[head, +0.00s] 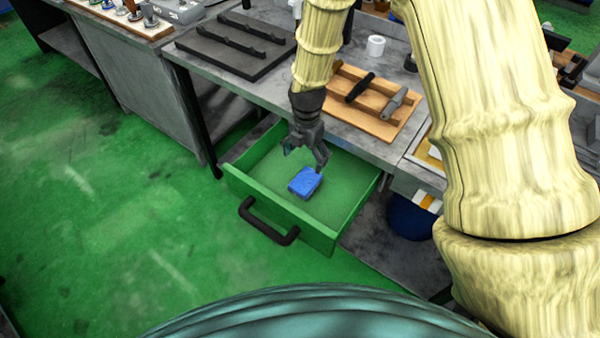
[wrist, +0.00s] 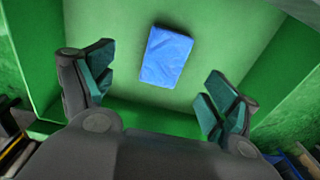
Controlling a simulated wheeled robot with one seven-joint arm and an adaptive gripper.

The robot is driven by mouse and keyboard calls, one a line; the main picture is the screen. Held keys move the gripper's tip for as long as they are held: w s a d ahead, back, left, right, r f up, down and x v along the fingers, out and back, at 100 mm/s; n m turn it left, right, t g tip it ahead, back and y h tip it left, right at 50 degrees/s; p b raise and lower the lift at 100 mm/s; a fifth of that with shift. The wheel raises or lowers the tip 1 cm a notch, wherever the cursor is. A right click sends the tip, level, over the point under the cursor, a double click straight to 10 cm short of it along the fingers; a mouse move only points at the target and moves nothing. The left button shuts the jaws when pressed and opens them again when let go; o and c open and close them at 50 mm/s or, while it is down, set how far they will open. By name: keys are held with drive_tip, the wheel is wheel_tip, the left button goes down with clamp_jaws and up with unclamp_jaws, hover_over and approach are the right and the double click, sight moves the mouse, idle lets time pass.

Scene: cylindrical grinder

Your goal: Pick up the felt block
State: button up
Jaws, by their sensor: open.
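The felt block (head: 305,182) is a small blue block lying flat on the floor of an open green drawer (head: 246,190). In the wrist view the block (wrist: 166,56) lies ahead of my gripper (wrist: 157,90), roughly centred between the two spread fingers and apart from them. In the head view my gripper (head: 306,160) hangs over the drawer, just above and behind the block, with its fingers apart and nothing between them. The exact height above the block is hard to tell.
The drawer has raised green walls and a black front handle (head: 268,222). The grey bench top (head: 286,92) overhangs behind it, with a wooden tool tray (head: 374,118), a white ring (head: 376,46) and a black rack (head: 236,45). Green floor lies open at left.

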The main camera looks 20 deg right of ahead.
sight(306, 180)
drive_tip(key=shift+s+f, duration=0.55)
drive_tip(key=shift+s, duration=0.05)
drive_tip(key=shift+s+d+f+p, duration=0.1)
drive_tip(key=shift+s+f+p, duration=0.15)
drive_tip(key=shift+s, duration=0.4)
drive_tip(key=shift+s+f+p, duration=0.25)
drive_tip(key=shift+s, duration=0.35)
drive_tip(key=w+f, duration=0.2)
drive_tip(key=f, duration=0.1)
drive_tip(key=shift+w+p, duration=0.3)
drive_tip(key=shift+p, duration=0.05)
drive_tip(key=shift+f, duration=0.25)
drive_tip(key=shift+s+a+f+p, duration=0.2)
drive_tip(key=shift+s+f+p, duration=0.3)
drive_tip(key=shift+p, duration=0.2)
drive_tip(key=shift+s+f, duration=0.15)
drive_tip(key=shift+f, duration=0.1)
drive_tip(key=shift+w+f, duration=0.25)
drive_tip(key=shift+f, duration=0.3)
drive_tip(key=shift+w+f, duration=0.25)
drive_tip(key=shift+f, duration=0.25)
drive_tip(key=shift+s+r, duration=0.2)
drive_tip(key=shift+s, duration=0.05)
drive_tip(key=shift+w+f, duration=0.15)
drive_tip(key=c, duration=1)
